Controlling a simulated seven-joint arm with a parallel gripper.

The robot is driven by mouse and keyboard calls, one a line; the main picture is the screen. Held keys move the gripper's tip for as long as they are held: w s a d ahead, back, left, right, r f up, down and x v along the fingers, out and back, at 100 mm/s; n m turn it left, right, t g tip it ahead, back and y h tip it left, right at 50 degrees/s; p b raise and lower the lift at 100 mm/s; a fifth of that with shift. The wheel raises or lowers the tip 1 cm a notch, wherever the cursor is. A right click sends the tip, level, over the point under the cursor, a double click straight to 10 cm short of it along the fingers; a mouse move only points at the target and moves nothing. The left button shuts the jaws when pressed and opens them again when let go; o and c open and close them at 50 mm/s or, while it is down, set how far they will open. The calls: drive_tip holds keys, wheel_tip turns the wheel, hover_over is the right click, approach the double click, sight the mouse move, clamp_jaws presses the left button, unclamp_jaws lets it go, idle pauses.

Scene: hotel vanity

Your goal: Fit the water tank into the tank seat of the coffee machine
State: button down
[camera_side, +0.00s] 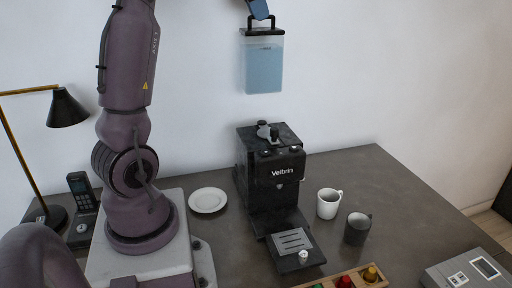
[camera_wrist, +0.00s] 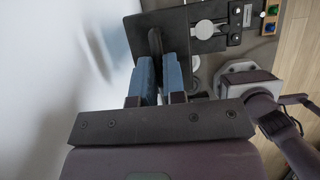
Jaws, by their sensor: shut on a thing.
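The water tank (camera_side: 263,66) is a clear box with blue water and a black lid with a handle. It hangs upright in the air above the coffee machine, apart from it. My gripper (camera_side: 258,10) is shut on the tank's handle, at the top edge of the side view. In the wrist view my gripper (camera_wrist: 158,78) has its blue fingers on either side of the dark handle, above the tank lid (camera_wrist: 139,34). The black coffee machine (camera_side: 270,167) stands on the table below. The tank seat cannot be clearly made out in either view.
A white plate (camera_side: 208,200) lies left of the machine. A white mug (camera_side: 328,203) and a dark mug (camera_side: 357,228) stand right of it. A wooden capsule box (camera_side: 350,279) is at the front. A wall (camera_side: 350,70) rises behind the table.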

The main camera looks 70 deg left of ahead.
drive_tip(key=shift+s+a+r, duration=0.25)
drive_tip(key=shift+s+r, duration=0.05)
drive_tip(key=shift+s, duration=0.15)
drive_tip(key=shift+s+f, duration=0.15)
drive_tip(key=shift+f, duration=0.05)
wheel_tip(320, 180, down, 28)
drive_tip(key=shift+r, duration=0.25)
drive_tip(key=shift+f, duration=0.15)
drive_tip(key=c, duration=1.2)
unclamp_jaws()
drive_tip(key=shift+f, duration=0.1)
